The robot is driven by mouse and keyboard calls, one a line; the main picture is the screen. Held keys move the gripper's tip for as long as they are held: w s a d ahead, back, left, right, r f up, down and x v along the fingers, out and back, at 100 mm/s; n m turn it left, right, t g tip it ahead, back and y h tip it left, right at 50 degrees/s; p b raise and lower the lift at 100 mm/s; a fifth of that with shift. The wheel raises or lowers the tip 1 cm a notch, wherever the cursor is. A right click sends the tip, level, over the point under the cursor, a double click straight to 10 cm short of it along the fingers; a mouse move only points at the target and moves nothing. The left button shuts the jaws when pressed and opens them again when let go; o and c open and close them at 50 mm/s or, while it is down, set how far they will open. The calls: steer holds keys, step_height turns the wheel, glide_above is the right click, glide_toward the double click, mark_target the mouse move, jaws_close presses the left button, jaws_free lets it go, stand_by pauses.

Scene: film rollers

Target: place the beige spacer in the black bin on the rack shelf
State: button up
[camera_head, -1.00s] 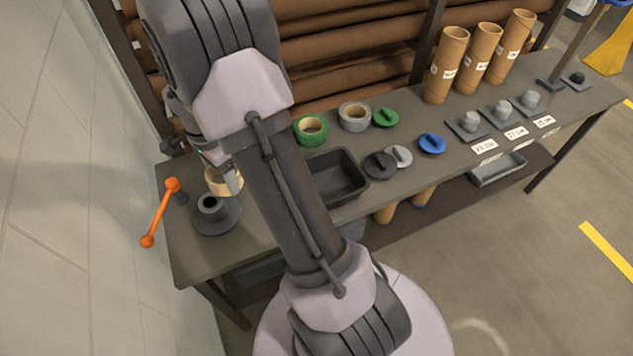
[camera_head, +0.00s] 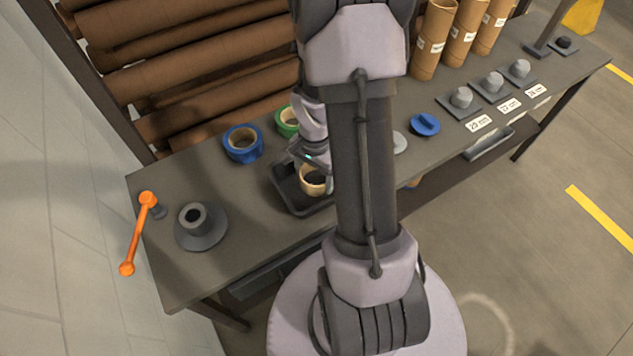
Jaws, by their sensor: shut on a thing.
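The beige spacer (camera_head: 312,181), a short ring, is held by my gripper (camera_head: 316,163) over the black bin (camera_head: 282,187) on the bench top. My gripper is shut on the spacer. The spacer appears within the bin's outline; I cannot tell whether it is above the rim or inside. My arm hides the right part of the bin and some of the gripper.
A grey flanged hub (camera_head: 202,229) and an orange crank handle (camera_head: 140,232) stand at the bench's left end. Blue tape (camera_head: 243,144) and green tape (camera_head: 287,121) lie behind the bin. Cardboard tubes (camera_head: 432,42) stand at the back right. A dark box (camera_head: 262,281) is under the bench.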

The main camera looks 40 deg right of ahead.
steer(key=shift+f, duration=0.85)
steer(key=shift+f, duration=0.1)
steer(key=shift+f+b, duration=0.15)
steer(key=shift+b, duration=0.15)
steer(key=o, duration=1.1)
